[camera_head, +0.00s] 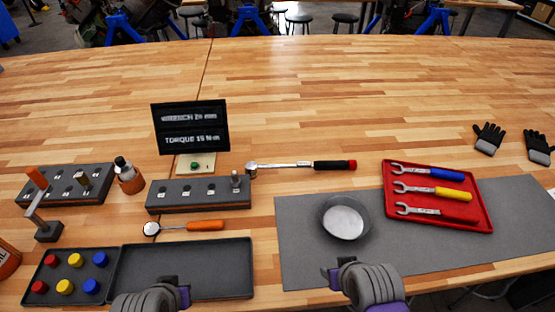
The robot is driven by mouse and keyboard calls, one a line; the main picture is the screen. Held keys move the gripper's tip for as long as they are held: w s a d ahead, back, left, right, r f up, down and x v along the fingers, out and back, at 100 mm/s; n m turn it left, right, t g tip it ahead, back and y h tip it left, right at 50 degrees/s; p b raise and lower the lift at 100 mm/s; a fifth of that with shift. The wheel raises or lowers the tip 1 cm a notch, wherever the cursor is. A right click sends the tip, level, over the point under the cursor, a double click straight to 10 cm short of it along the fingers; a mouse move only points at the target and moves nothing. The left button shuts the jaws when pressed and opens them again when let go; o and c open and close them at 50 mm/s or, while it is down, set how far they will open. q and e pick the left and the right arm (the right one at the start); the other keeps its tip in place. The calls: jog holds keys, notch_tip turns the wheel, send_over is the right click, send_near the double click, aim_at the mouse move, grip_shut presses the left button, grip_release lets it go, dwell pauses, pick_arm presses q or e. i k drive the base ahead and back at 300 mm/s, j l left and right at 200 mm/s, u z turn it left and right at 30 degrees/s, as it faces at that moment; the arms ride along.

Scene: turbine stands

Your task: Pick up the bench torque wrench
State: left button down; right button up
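The bench torque wrench (300,165) lies flat on the wooden table, right of the socket holder. It has a silver head and shaft at the left and a black handle with a red end at the right. My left gripper (176,285) is at the bottom edge, over the front of the empty dark tray. My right gripper (335,275) is at the bottom, over the front part of the grey mat. Both are well nearer than the wrench and apart from it. The grippers are partly cut off, and their fingers are too unclear to tell whether they are open.
A socket holder (196,194) and a black sign (190,127) stand left of the wrench. A round dish (365,208) and a red tray (473,217) with wrenches rest on the grey mat (296,237). An orange-handled mirror tool (205,225) lies left. Beyond the wrench the table is clear.

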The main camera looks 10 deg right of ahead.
aim_at(251, 166)
jog(key=k+l, duration=0.1)
jog(key=l, duration=0.35)
jog(key=l+u, duration=0.15)
jog(key=l, duration=0.3)
jog(key=k+l, duration=0.15)
jog(key=l, duration=0.3)
jog(key=k+l+u, duration=0.15)
jog(key=l, duration=0.3)
jog(key=k+l, duration=0.1)
jog(key=l, duration=0.35)
jog(key=k+l+u, duration=0.15)
jog(key=l, duration=0.25)
